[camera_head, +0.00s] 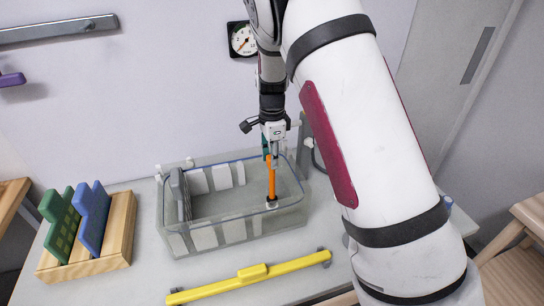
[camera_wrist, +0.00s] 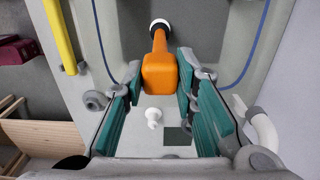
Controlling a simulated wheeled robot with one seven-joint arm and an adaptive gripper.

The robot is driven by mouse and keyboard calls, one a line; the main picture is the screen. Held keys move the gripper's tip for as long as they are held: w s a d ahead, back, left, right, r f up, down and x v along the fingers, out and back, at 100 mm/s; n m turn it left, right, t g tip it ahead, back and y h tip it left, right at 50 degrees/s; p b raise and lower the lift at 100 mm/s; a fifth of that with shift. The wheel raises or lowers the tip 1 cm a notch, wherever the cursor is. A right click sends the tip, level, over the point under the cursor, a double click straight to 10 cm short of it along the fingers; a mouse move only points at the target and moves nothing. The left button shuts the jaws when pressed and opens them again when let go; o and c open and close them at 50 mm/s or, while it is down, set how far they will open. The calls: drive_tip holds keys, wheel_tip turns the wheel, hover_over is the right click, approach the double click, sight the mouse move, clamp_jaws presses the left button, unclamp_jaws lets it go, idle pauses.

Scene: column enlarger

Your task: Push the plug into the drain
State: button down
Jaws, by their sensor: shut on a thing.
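The plug has a long orange handle (camera_head: 271,180) that stands nearly upright at the right end of a clear, grey-walled basin (camera_head: 235,235). In the wrist view the handle's blocky orange end (camera_wrist: 160,74) sits between the teal fingers of my gripper (camera_wrist: 160,80), which is shut on it. My gripper also shows in the head view (camera_head: 271,153), above the basin. A white ring with a dark part (camera_wrist: 160,25) shows at the handle's lower end. I cannot tell whether this ring belongs to the plug or the drain. No separate drain opening is clear.
A yellow bar (camera_head: 250,276) lies in front of the basin. A wooden rack (camera_head: 90,262) with green and blue boards stands to the left. White panels (camera_head: 210,178) line the basin's back wall. A gauge (camera_head: 242,40) hangs on the wall behind.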

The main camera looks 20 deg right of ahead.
drive_tip(key=shift+f+b, duration=0.3)
drive_tip(key=shift+f, duration=0.95)
idle(0.4)
drive_tip(key=c, duration=1.2)
unclamp_jaws()
drive_tip(key=shift+r+p, duration=0.7)
drive_tip(key=shift+r, duration=3.3)
